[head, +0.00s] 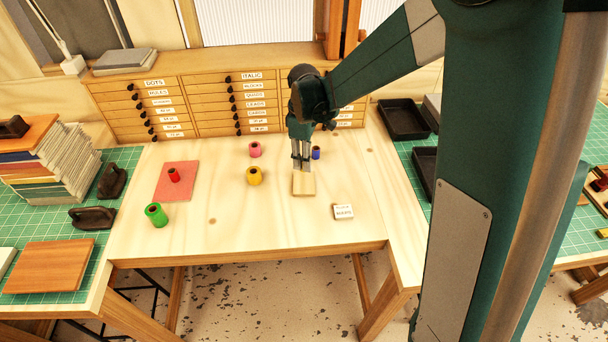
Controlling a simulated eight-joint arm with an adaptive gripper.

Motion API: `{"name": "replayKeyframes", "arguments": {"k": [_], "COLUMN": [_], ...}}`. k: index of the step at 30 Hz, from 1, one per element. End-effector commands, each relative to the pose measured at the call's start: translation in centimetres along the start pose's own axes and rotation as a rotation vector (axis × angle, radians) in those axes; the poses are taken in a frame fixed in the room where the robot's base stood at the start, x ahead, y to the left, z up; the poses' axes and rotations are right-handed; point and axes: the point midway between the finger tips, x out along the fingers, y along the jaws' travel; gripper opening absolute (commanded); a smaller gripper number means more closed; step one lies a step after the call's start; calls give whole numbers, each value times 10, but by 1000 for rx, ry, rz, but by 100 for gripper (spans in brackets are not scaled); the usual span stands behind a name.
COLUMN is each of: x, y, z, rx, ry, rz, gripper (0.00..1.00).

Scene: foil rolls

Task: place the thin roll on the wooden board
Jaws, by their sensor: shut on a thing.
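The small pale wooden board (303,187) lies on the worktable, right of centre. My gripper (301,167) points down at its far edge, with its fingertips close together. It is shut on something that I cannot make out. I cannot tell whether the fingertips touch the board. A slender blue roll (316,153) stands upright just right of and behind the fingers, and looks the narrowest of the visible rolls. A pink roll (255,150), a yellow roll (254,176) and a wider green roll (156,215) stand to the left. A red roll (174,175) stands on a red mat (169,193).
A white label block (343,212) lies to the right of the board. A drawer cabinet (215,105) closes off the back. Black trays (404,119) are at the right, and stacked sheets (60,160) at the left. The front middle of the table is clear.

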Motion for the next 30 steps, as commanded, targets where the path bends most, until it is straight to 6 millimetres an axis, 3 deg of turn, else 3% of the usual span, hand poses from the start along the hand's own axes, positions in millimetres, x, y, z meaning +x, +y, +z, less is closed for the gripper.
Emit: {"name": "replayKeyframes", "arguments": {"k": [6,22,30], "x": [23,31,58], "y": [0,0,0], "z": [0,0,0], "rx": [0,0,0], "ry": [0,0,0], "rz": [0,0,0], "gripper": [13,13,13]}}
